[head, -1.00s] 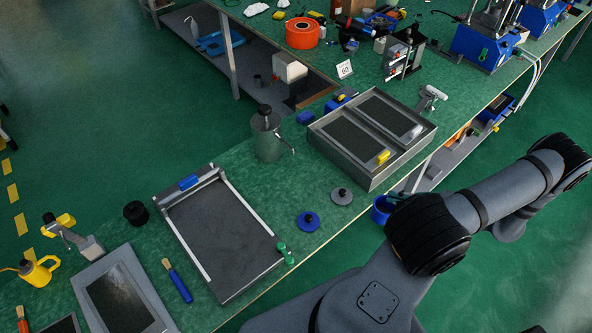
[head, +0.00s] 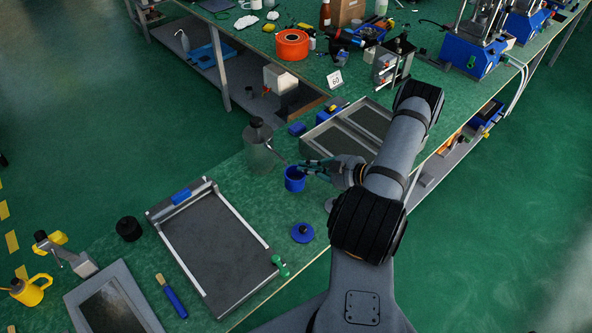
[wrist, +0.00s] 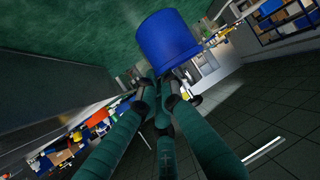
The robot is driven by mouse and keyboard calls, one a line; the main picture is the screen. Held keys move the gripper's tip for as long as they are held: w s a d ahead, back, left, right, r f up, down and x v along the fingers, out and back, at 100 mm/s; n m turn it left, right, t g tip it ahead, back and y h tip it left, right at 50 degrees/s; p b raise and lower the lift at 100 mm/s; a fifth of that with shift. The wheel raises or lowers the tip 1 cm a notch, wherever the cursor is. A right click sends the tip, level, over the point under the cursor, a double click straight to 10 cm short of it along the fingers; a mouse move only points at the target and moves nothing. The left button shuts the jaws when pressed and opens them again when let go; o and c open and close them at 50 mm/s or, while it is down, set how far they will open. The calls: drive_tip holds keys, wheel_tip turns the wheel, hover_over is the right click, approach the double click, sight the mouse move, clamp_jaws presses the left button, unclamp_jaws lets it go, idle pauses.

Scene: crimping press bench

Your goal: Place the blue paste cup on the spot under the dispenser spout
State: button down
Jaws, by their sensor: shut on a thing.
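The blue paste cup (head: 294,180) is in my gripper (head: 304,166), whose fingers are shut on its rim side, to the right of the cup. The grey dispenser (head: 258,150) with a black top stands just behind and left of the cup. Its spout reaches out towards the cup and is partly lost against it and the fingers. The spot under the spout is hidden. In the wrist view, the cup (wrist: 168,38) is beyond the meeting fingertips of my gripper (wrist: 162,82). I cannot tell whether the cup touches the bench.
A blue lid (head: 302,233) lies in front of the cup. A grey two-bay tray (head: 318,137) stands behind my gripper, partly covered by my arm. A framed flat plate (head: 213,238) lies left of the blue lid.

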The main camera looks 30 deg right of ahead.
drive_tip(key=w+f+b, duration=0.1)
drive_tip(key=w+a+f+b, duration=0.1)
drive_tip(key=w+f+b, duration=0.1)
drive_tip(key=b, duration=0.1)
drive_tip(key=shift+w+a+f, duration=0.25)
drive_tip(key=shift+a+f, duration=0.15)
drive_tip(key=shift+r, duration=0.15)
drive_tip(key=c, duration=1.9)
unclamp_jaws()
drive_tip(key=v, duration=1.2)
drive_tip(key=shift+s+b, duration=0.15)
drive_tip(key=shift+b, duration=0.2)
